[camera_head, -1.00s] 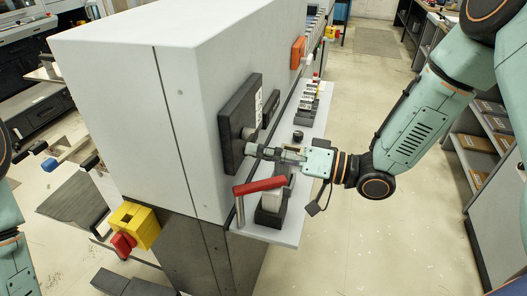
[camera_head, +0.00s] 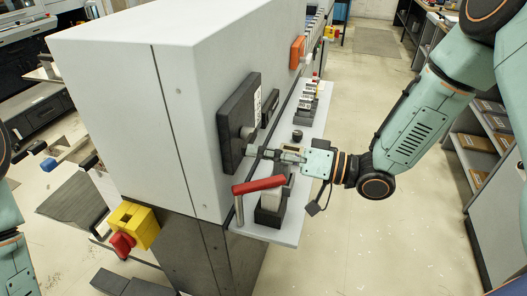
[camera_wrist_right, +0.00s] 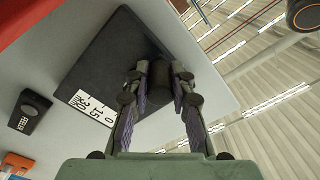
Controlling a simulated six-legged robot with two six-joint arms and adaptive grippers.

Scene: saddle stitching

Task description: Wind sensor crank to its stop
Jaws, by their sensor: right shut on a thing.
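The sensor crank's dark square plate (camera_head: 238,145) sits on the side of the pale machine cabinet, with a white scale label (camera_wrist_right: 92,107) marked 0, 15 and 30 mm. My right gripper (camera_head: 262,153) is at the lower right of the plate. In the right wrist view its fingers (camera_wrist_right: 160,80) are closed around a dark cylindrical grip (camera_wrist_right: 161,88) in front of the plate. The fingers hide part of the grip, and the rest of the crank arm is hard to make out. Of my left arm only a part shows at the left edge; its gripper is out of view.
A red-handled lever (camera_head: 259,186) stands just below my right gripper on a pale shelf (camera_head: 286,232). A black knob (camera_head: 297,135) and small labelled blocks (camera_head: 307,104) are farther back. A yellow box with a red knob (camera_head: 137,222) is at the cabinet corner. The floor right of the shelf is clear.

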